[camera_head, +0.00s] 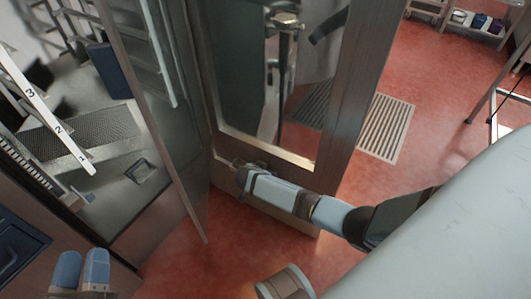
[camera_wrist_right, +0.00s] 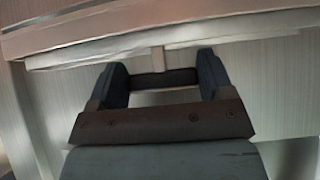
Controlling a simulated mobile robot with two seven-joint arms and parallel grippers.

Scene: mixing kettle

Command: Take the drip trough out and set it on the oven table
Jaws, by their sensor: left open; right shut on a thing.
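My right gripper (camera_head: 240,175) reaches in from the right to the foot of the steel door. In the right wrist view its two dark fingers (camera_wrist_right: 162,78) stand either side of a dark bar, which they are shut on. A short pale post joins this bar to a long pale strip (camera_wrist_right: 100,52), which I take to be the drip trough, running across under a brownish edge. In the head view I cannot pick the trough out from the door's lower rail. My left gripper (camera_head: 82,258) is at the bottom left, open, with nothing seen in it. I cannot make out the oven table for certain.
The steel door with a glass pane (camera_head: 290,150) stands open across the middle. A second glass panel (camera_head: 150,110) stands left of it, before the metal chamber. A floor grate (camera_head: 386,130) lies behind the door. The red floor (camera_head: 440,110) is open at the right.

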